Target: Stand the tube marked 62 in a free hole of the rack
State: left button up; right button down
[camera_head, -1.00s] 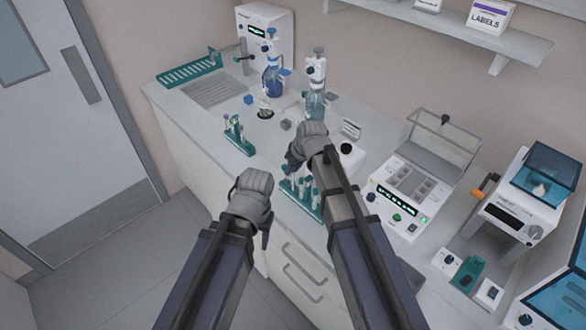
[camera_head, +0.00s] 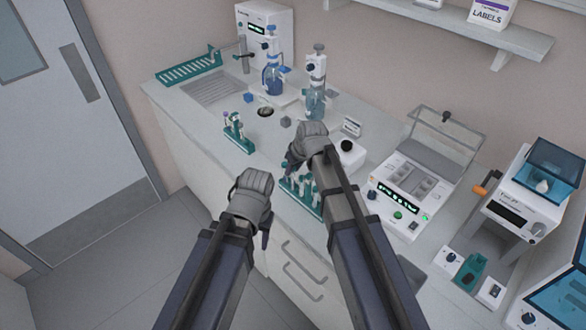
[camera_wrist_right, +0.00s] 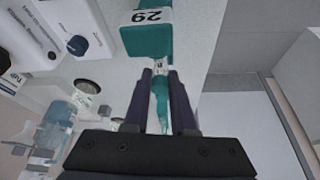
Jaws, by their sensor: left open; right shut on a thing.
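My right gripper (camera_wrist_right: 168,88) is shut on a slim tube (camera_wrist_right: 160,92) with teal contents, seen between its fingers in the right wrist view. Beyond the fingertips, in line with the tube, is a wide teal piece (camera_wrist_right: 145,38) with a white label whose digits appear upside down, consistent with 62. In the head view my right gripper (camera_head: 294,164) is above the counter by a teal rack (camera_head: 313,205) holding several tubes, and the hand hides part of it. A smaller teal rack (camera_head: 238,143) with a few tubes stands further left. My left gripper (camera_head: 266,238) is open and empty before the counter's front.
Two blue bottles with pump tops (camera_head: 272,76) (camera_head: 315,102) stand behind the small rack. A white block instrument (camera_head: 405,200) is right of the tube rack. A teal drying rack (camera_head: 188,70) is at the back left. Counter (camera_head: 190,115) around the small rack is mostly clear.

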jog(key=c, duration=0.7)
grip_release()
jog(key=shift+o, duration=0.2)
jog(key=p+v, duration=0.7)
jog(key=v, duration=0.1)
jog(key=shift+f, duration=0.1)
jog(key=s+d+f+m+g+h, duration=0.1)
jog(key=s+d+m+g, duration=0.15)
jog(key=s+d, duration=0.4)
jog(key=s+d+f+m+g+h, duration=0.1)
jog(key=s+d+m, duration=0.2)
jog(key=s, duration=0.6)
jog(key=s+a+f+n+h+b, duration=0.1)
jog(key=s+a+f+n+b, duration=0.2)
jog(key=s+a+f+b, duration=0.2)
jog(key=a+f+b, duration=0.3)
jog(key=a, duration=0.3)
jog(key=shift+g, duration=0.35)
